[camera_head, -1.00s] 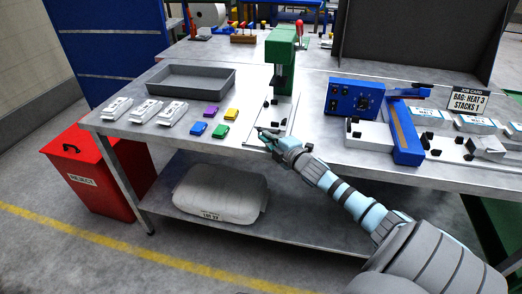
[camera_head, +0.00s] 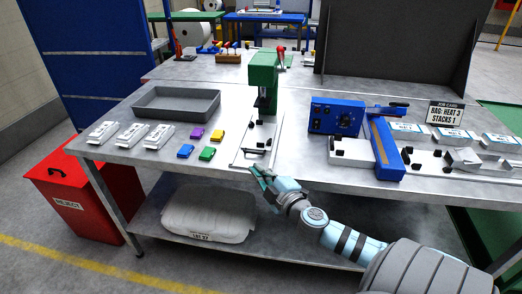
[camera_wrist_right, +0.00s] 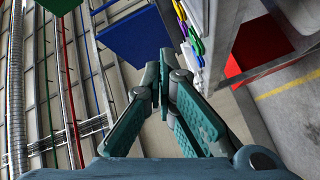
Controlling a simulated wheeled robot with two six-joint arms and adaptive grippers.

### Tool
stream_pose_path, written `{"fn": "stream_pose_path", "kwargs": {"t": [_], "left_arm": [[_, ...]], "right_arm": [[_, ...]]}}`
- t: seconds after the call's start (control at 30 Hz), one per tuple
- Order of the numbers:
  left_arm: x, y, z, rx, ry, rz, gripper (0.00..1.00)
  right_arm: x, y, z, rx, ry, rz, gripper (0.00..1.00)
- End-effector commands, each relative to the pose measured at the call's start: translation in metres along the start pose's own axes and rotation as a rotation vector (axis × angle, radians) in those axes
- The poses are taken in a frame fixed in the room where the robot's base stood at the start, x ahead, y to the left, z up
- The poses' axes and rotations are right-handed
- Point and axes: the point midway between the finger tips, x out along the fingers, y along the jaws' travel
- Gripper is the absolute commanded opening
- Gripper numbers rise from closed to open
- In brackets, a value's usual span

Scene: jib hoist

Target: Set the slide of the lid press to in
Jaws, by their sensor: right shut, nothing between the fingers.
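The lid press (camera_head: 263,78) is a green upright frame with a red-topped lever (camera_head: 282,54) at its back right. Its slide is on a pale base plate (camera_head: 248,152) that reaches toward the table's front edge, with small black parts (camera_head: 262,144) along it. How far in the slide sits is hard to tell. My right gripper (camera_head: 256,172) is shut and empty, just in front of the table edge, near the front end of the plate and apart from it. In the right wrist view its fingers (camera_wrist_right: 158,75) are together. My left gripper is not in view.
Coloured lids (camera_head: 207,154) and several white packs (camera_head: 131,134) lie left of the press, before a grey tray (camera_head: 176,103). A blue heat sealer (camera_head: 337,116) stands to the right. A red reject bin (camera_head: 75,195) is on the floor at left.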

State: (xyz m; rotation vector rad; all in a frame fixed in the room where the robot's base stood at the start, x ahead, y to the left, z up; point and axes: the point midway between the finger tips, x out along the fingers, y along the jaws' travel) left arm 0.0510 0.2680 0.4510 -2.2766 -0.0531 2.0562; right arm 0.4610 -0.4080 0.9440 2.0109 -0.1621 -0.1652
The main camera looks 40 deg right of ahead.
Motion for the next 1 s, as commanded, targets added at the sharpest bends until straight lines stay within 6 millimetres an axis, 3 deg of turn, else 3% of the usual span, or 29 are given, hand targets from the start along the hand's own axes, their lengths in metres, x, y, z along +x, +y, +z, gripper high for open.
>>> {"fn": "stream_pose_path", "kwargs": {"t": [0.07, 0.13, 0.2, 0.27, 0.3, 0.37, 0.43, 0.5, 0.63, 0.77, 1.0], "left_arm": [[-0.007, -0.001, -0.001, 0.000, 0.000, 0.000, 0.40], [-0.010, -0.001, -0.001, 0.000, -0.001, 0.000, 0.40], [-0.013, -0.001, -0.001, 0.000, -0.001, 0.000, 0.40], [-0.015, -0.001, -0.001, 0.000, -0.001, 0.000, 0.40], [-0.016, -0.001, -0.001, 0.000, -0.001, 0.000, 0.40], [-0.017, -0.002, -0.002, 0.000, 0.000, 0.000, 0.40], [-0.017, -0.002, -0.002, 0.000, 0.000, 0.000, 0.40], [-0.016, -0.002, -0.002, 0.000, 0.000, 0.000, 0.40], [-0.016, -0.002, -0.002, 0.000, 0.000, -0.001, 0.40], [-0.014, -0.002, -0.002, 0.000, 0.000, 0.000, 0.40], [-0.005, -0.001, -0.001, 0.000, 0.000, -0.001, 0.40]], "right_arm": [[0.018, -0.021, -0.049, 0.426, 0.073, -0.050, 0.00], [0.029, -0.022, -0.116, 0.839, 0.239, -0.090, 0.00], [0.033, 0.008, -0.173, 1.258, 0.443, -0.058, 0.00], [0.032, 0.045, -0.194, 1.617, 0.596, 0.043, 0.00], [0.033, 0.065, -0.190, 1.853, 0.663, 0.149, 0.00], [0.035, 0.074, -0.164, 2.174, 0.675, 0.346, 0.00], [0.038, 0.049, -0.121, 2.458, 0.551, 0.588, 0.00], [0.036, 0.008, -0.083, 2.611, 0.347, 0.792, 0.00], [0.024, -0.039, -0.043, 2.666, 0.058, 1.015, 0.00], [0.025, -0.040, -0.032, 2.616, 0.021, 1.043, 0.00], [0.057, -0.033, -0.002, 2.614, 0.029, 1.044, 0.00]]}}
